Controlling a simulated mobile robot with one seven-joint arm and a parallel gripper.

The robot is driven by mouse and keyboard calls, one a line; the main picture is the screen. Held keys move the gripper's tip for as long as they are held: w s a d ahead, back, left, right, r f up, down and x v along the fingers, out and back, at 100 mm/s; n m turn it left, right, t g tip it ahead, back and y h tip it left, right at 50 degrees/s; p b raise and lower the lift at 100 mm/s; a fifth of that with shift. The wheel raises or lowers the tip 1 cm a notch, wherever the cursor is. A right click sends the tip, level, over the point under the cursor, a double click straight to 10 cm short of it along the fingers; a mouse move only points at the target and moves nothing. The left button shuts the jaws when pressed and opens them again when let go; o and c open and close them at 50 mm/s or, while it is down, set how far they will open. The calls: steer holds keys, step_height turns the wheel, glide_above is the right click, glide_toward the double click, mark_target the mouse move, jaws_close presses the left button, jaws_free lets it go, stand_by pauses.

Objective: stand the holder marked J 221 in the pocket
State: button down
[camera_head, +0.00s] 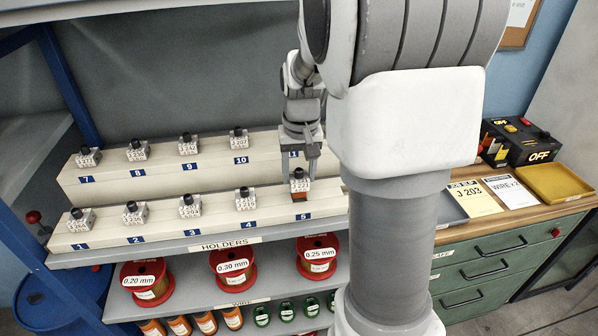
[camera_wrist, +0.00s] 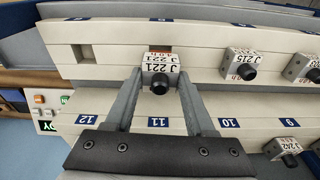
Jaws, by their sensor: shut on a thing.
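The holder marked J 221 (camera_head: 300,184) is a small white block with a black knob, at place 5 on the lower step of the rack. It also shows in the wrist view (camera_wrist: 159,68), between my two fingertips. My gripper (camera_head: 301,165) reaches down from above and is shut on this holder, with a finger on each side. A brown patch (camera_head: 299,196) shows just below the holder, at the place's opening. I cannot tell whether the holder's foot is in the opening or just above it.
Several similar holders stand at places 1 to 4 and on the upper step (camera_head: 139,175). An empty opening (camera_wrist: 82,53) lies beside place 5. Wire spools (camera_head: 233,270) sit below. On the right bench are a J 203 slip (camera_head: 475,199), a box reading OFF (camera_head: 520,142) and a yellow tray (camera_head: 557,182).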

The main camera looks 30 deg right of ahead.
steer(key=shift+f+b, duration=1.25)
steer(key=shift+f, duration=0.4)
steer(key=shift+c, duration=0.8)
jaws_free()
steer(key=shift+s+a+r, duration=0.1)
steer(key=shift+s+r, duration=0.05)
steer(key=shift+r, duration=1.1)
steer(key=shift+s+r, duration=0.15)
steer(key=shift+r, duration=1.1)
steer(key=shift+s+a+r, duration=0.1)
steer(key=shift+s+r, duration=0.05)
steer(key=shift+r, duration=1.1)
